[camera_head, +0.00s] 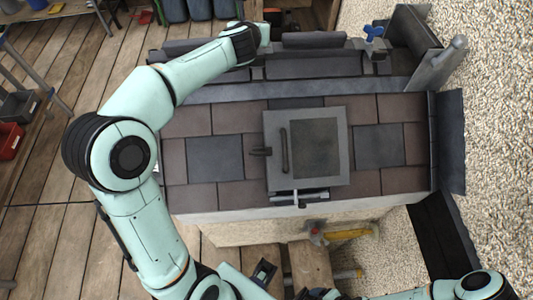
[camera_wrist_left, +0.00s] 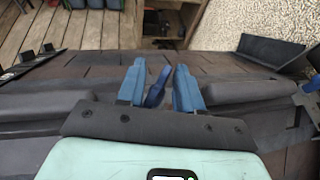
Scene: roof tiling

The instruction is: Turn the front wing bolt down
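A blue wing bolt (camera_wrist_left: 157,88) stands between the two blue fingers of my left gripper (camera_wrist_left: 159,86) in the left wrist view, turned at a slant to them. The fingers are apart, one on each side; whether either touches it is unclear. In the head view my left gripper (camera_head: 265,33) is over the far ridge of the roof, and its fingers and this bolt are hard to make out. A second blue wing bolt (camera_head: 373,33) stands at the ridge's right end. My right arm (camera_head: 480,286) shows at the lower right; its gripper's state is unclear.
The tiled roof (camera_head: 215,158) carries a grey roof window (camera_head: 318,150) in its middle. A hammer (camera_head: 340,234) with a yellow handle lies below the near edge. Gravel lies to the right, wooden decking to the left. A red bin (camera_head: 10,140) stands at the far left.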

